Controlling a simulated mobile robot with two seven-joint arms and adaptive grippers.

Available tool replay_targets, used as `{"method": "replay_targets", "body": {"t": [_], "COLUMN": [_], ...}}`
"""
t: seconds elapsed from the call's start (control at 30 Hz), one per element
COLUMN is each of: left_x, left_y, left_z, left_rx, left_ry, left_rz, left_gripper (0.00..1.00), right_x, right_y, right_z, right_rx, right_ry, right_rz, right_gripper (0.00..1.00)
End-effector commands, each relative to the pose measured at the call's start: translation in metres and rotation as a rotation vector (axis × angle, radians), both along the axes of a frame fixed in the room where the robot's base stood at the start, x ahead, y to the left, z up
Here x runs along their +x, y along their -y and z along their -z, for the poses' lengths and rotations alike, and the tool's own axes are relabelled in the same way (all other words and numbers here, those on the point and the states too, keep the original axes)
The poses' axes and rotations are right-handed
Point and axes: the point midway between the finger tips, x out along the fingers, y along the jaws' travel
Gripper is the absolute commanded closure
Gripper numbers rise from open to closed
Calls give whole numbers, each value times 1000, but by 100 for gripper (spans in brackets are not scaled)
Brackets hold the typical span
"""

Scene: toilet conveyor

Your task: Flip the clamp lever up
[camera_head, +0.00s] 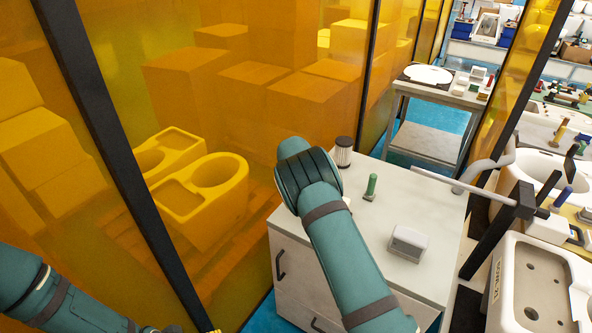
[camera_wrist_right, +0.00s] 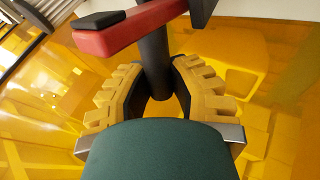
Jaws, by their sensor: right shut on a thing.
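In the right wrist view my right gripper (camera_wrist_right: 162,88), with yellow ridged fingers, is closed around a dark upright post (camera_wrist_right: 154,55). A red bar (camera_wrist_right: 118,35) with a black pad (camera_wrist_right: 98,19) at its end crosses in front of the post's upper part. I cannot tell for sure which of these is the clamp lever. In the head view my right arm rises over the cabinet and its gripper is hidden. My left arm enters at the lower left; its gripper is not clearly in view.
A white-topped cabinet (camera_head: 395,195) carries a green-handled tool (camera_head: 371,187), a dark-topped cylinder (camera_head: 344,151) and a white block (camera_head: 408,243). An amber panel (camera_head: 250,65) stands at left. A grey rod (camera_head: 470,182) with a black block (camera_head: 525,205) and white ceramic parts (camera_head: 530,285) lie right.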

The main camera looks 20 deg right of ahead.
Motion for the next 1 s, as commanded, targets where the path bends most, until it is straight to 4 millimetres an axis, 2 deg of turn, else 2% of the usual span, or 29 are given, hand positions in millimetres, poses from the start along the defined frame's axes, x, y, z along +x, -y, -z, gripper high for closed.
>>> {"method": "replay_targets", "body": {"t": [0.73, 0.77, 0.8, 0.83, 1.0], "left_x": [0, 0, 0, 0, 0], "left_y": [0, 0, 0, 0, 0], "left_z": [5, 5, 5, 5, 5], "left_rx": [1, 1, 1, 1, 1], "left_ry": [0, 0, 0, 0, 0], "left_rz": [0, 0, 0, 0, 0], "left_gripper": [6, 6, 6, 6, 6], "right_x": [-1, -1, -1, -1, -1], "right_y": [0, 0, 0, 0, 1], "right_z": [4, 4, 4, 4, 4], "right_rx": [-51, -51, -51, -51, -51], "right_ry": [-66, -66, -66, -66, -67], "right_rz": [-3, -3, -3, -3, -2], "right_gripper": [100, 69, 55, 48, 48]}}
